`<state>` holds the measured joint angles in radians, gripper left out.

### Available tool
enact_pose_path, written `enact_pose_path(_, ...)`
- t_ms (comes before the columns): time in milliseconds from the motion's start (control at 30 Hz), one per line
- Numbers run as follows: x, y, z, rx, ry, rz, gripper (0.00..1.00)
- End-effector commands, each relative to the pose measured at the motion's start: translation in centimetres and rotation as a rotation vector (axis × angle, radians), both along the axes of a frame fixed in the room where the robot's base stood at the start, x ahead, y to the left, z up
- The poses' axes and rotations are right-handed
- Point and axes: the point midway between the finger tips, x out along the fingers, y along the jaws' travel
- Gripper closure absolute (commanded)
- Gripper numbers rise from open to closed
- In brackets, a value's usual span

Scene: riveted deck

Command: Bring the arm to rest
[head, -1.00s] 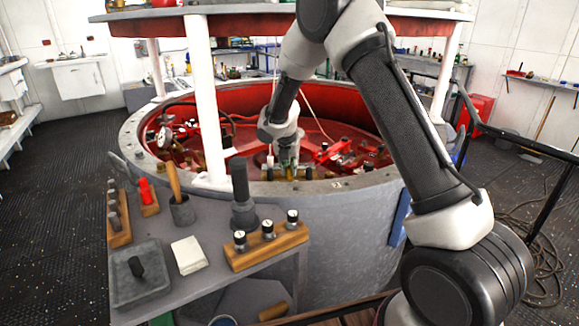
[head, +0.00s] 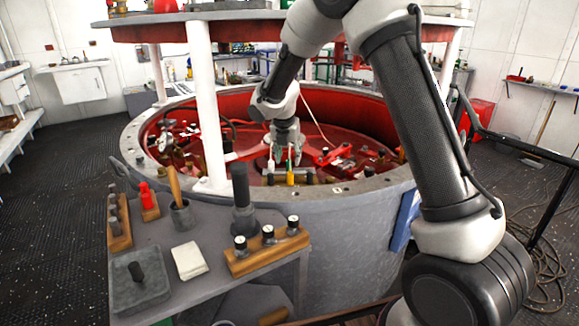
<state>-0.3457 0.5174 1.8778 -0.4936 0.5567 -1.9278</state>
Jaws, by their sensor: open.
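My arm reaches from the lower right up over the rim of the large round well, then bends down toward its red inside. My gripper (head: 288,162) points downward over the near part of the well. Its fingers are apart, and it looks empty. Below it on the rim is a small rack (head: 290,177) holding upright tools, one with a green and yellow handle (head: 290,171). I cannot tell whether the fingertips touch anything there.
A white post (head: 206,100) rises left of my gripper. A black rail (head: 515,143) runs at right.

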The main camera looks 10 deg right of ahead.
Motion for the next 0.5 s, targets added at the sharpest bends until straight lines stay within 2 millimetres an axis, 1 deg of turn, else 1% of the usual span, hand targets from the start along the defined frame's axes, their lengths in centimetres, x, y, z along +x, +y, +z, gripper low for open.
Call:
enact_pose_path(33,-0.3,0.2,0.9,0.002,-0.002,0.000,0.54)
enact_pose_path(100,-0.6,0.4,1.9,0.001,-0.003,0.001,0.54)
enact_pose_path(200,-0.9,0.5,2.6,0.000,0.000,0.000,0.54)
enact_pose_path(333,-1.0,0.5,3.0,0.000,0.001,0.000,0.54)
enact_pose_path(500,-1.0,0.5,3.0,0.002,0.000,-0.004,0.54)
